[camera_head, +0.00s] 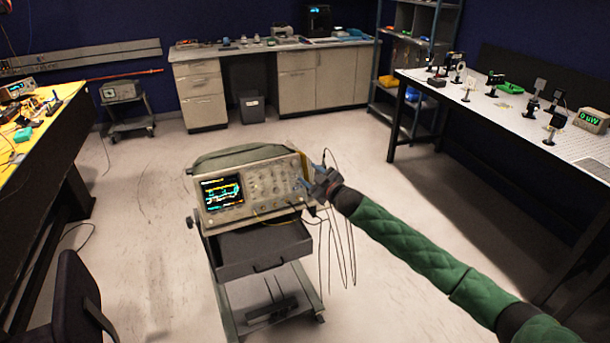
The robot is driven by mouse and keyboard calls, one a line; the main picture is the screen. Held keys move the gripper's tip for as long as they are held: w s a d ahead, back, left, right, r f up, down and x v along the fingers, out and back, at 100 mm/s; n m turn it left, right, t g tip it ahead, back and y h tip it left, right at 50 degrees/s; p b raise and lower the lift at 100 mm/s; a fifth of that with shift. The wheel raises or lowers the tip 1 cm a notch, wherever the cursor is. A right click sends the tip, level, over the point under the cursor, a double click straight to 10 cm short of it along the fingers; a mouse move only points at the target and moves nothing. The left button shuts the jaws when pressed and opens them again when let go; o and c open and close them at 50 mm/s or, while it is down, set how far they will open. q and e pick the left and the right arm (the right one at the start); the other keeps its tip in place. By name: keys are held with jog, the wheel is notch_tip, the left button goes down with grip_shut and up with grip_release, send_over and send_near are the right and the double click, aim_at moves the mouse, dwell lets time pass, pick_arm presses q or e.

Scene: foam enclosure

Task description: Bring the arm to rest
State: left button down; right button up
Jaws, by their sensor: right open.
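My right arm, in a green quilted sleeve, reaches in from the lower right of the head view. Its gripper (308,180) is at the right end of the oscilloscope's front, with its jaws open. Whether it touches the case cannot be told. The oscilloscope (262,181) has a lit screen with coloured traces and stands on a cart (262,250) with a dark drawer. Dark and yellow leads hang from its front, some just below my gripper. My left gripper does not show.
A yellow-topped bench (50,130) stands at the left, with a dark chair (75,300) in front. A white optical table (540,125) with several mounts stands at the right. A counter (275,48) and a shelf rack (410,60) line the back. The floor around the cart is clear.

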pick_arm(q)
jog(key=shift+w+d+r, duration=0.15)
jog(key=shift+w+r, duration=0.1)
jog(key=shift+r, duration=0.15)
pick_arm(e)
jog(key=shift+s+d, duration=0.35)
jog(key=shift+s, duration=0.15)
